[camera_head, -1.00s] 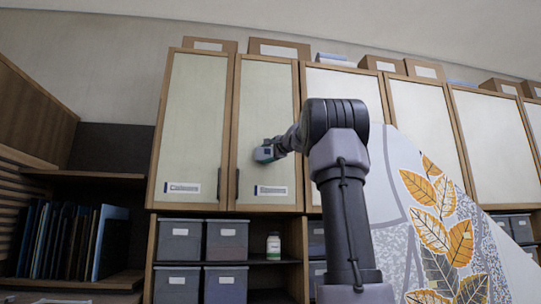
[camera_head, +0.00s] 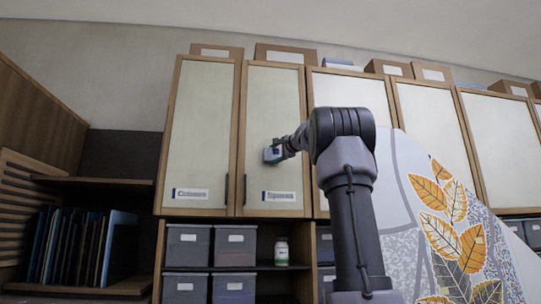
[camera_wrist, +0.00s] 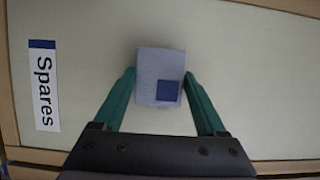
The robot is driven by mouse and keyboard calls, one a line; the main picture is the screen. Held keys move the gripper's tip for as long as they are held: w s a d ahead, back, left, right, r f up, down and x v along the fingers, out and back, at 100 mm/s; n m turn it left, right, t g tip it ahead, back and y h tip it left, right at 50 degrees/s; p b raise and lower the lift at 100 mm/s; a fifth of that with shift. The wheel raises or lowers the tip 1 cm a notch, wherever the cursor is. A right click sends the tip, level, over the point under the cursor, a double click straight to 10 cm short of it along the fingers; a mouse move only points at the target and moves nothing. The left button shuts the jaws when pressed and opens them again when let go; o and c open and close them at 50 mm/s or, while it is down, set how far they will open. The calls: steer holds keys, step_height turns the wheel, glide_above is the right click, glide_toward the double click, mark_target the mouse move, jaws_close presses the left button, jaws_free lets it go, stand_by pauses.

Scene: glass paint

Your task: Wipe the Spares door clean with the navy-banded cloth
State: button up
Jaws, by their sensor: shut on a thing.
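The Spares door (camera_head: 274,120) is a pale panel in a wooden frame, second from the left in the row of cabinet doors. Its label (camera_head: 278,196) reads Spares and shows large at the left of the wrist view (camera_wrist: 44,85). My gripper (camera_head: 273,155) is at the middle of this door. In the wrist view its green fingers (camera_wrist: 160,85) are shut on the cloth (camera_wrist: 158,65), a pale lilac folded block with a navy patch. The cloth is against or very near the panel; I cannot tell whether it touches. No clear smear shows on the visible panel.
Boxes (camera_head: 284,54) sit on top.

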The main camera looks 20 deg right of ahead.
steer(key=shift+s+d, duration=1.05)
steer(key=shift+d, duration=2.85)
steer(key=shift+w+a, duration=0.45)
steer(key=shift+a, duration=1.2)
steer(key=shift+w+a, duration=0.45)
steer(key=shift+a, duration=1.15)
steer(key=shift+w+a, duration=0.45)
steer(key=shift+a, duration=1.2)
steer(key=shift+s, duration=0.1)
steer(key=shift+s+a, duration=0.25)
steer(key=shift+s, duration=0.7)
steer(key=shift+s+a, duration=0.3)
steer(key=shift+s, duration=0.6)
steer(key=shift+s+a, duration=0.25)
steer(key=shift+s, duration=0.7)
steer(key=s, duration=0.3)
steer(key=shift+a, duration=0.4)
